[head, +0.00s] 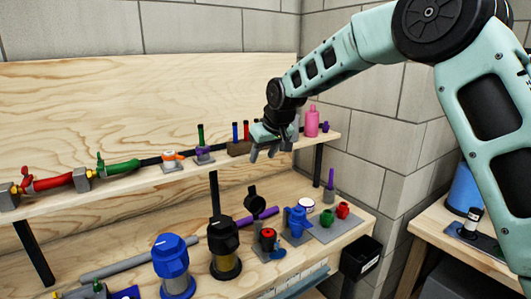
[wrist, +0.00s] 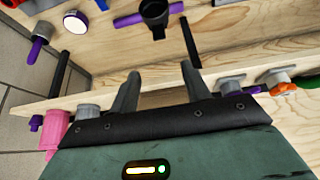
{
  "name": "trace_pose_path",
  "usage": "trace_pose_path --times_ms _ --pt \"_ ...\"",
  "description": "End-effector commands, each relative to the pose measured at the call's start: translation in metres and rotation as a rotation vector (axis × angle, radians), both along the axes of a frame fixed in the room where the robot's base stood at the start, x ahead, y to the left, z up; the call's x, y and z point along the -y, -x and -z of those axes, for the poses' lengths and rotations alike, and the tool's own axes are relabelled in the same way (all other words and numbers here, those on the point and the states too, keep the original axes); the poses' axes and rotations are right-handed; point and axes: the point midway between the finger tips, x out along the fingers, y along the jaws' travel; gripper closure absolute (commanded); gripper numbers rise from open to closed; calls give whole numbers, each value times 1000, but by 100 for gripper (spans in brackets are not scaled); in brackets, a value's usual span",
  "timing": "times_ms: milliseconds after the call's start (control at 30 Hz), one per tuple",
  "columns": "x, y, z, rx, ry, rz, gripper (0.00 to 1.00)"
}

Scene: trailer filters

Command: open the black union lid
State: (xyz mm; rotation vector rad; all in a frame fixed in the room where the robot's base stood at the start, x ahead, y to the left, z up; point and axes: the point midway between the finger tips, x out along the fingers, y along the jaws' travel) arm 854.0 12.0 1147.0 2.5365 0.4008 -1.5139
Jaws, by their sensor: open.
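A black fitting (head: 253,200) with a round top part stands beside a purple pipe on the lower bench. It also shows at the top of the wrist view (wrist: 153,14). A larger black-capped canister (head: 222,236) with a yellowish lower body stands in front of it. I cannot tell for sure which of these has the black union lid. My gripper (head: 264,154) is open and empty at the upper shelf, above and apart from both. Its two fingers show in the wrist view (wrist: 160,72) with nothing between them.
The upper shelf (head: 120,188) holds red and green valves, small colored parts and a pink bottle (head: 311,121). A blue canister (head: 172,262), a blue fitting (head: 297,222) and red and green knobs stand on the lower bench. A black bin (head: 360,258) hangs at its right end.

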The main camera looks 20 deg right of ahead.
Motion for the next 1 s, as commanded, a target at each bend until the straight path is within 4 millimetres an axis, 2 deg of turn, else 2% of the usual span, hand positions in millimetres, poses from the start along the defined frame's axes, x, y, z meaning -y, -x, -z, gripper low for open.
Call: trace_pose_path --times_ms 100,233,567,667,767,867,900,967,1000 --pt "2 6 -12 2 0 -1 53" --pt "3 9 -19 1 -1 -1 53" --pt "3 10 -20 0 0 -1 53" --pt "-7 22 -19 -14 -1 -17 53" --pt "-31 58 -17 -51 -1 -59 53" --pt "-61 117 -11 -111 4 -120 53" --pt "-72 144 -7 -139 9 -145 53" --pt "-83 187 -1 -179 20 -182 53" --pt "-89 215 3 -205 28 -206 53"
